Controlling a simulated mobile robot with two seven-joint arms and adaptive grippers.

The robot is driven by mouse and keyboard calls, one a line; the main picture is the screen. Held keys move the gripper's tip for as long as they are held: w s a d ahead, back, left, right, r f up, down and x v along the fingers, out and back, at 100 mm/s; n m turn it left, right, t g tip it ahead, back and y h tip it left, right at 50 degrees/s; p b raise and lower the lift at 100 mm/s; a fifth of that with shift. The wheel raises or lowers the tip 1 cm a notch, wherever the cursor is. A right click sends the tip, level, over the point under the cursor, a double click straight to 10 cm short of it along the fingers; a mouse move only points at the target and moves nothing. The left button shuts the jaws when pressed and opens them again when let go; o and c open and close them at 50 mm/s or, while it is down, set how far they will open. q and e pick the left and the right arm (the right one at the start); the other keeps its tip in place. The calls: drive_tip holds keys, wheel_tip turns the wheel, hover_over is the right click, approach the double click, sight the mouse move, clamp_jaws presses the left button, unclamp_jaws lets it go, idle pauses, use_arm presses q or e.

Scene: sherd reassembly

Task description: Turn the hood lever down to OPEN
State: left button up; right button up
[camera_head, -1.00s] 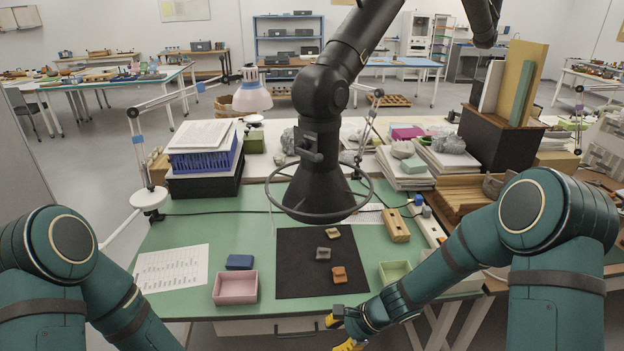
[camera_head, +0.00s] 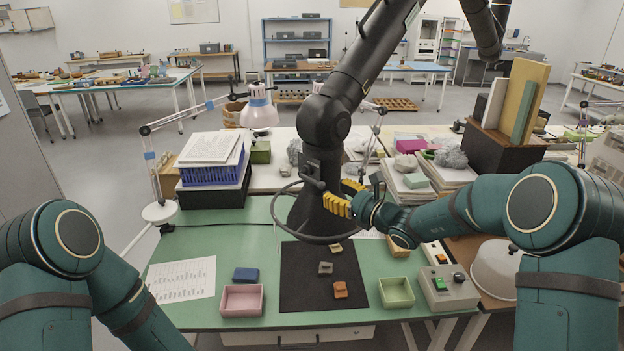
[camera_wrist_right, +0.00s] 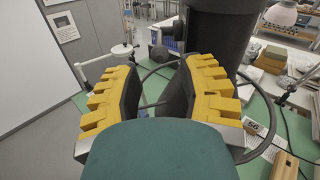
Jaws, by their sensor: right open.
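The black fume hood (camera_head: 312,210) hangs from its thick jointed arm over the green bench, with a wire ring around its mouth. The dark hood lever (camera_head: 314,177) sits on the neck, above the cone. Its OPEN marking is too small to read. My right gripper (camera_head: 342,195) is open and empty, with yellow fingers pointing left, just right of the hood and slightly below the lever. In the right wrist view the hood (camera_wrist_right: 222,38) stands beyond the open fingers (camera_wrist_right: 158,78); whether they touch it I cannot tell. My left gripper is out of view.
A dark mat (camera_head: 316,291) with several sherds lies below, between a pink tray (camera_head: 242,300) and a pale green tray (camera_head: 397,292). A grey button box (camera_head: 447,288) stands at right. A lamp (camera_head: 259,115) and stacked papers (camera_head: 211,148) are at back left.

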sight(318, 183)
drive_tip(key=p+x, duration=0.1)
drive_tip(key=x, duration=0.7)
drive_tip(key=shift+w+a, duration=0.3)
drive_tip(key=shift+o, duration=0.2)
clamp_jaws()
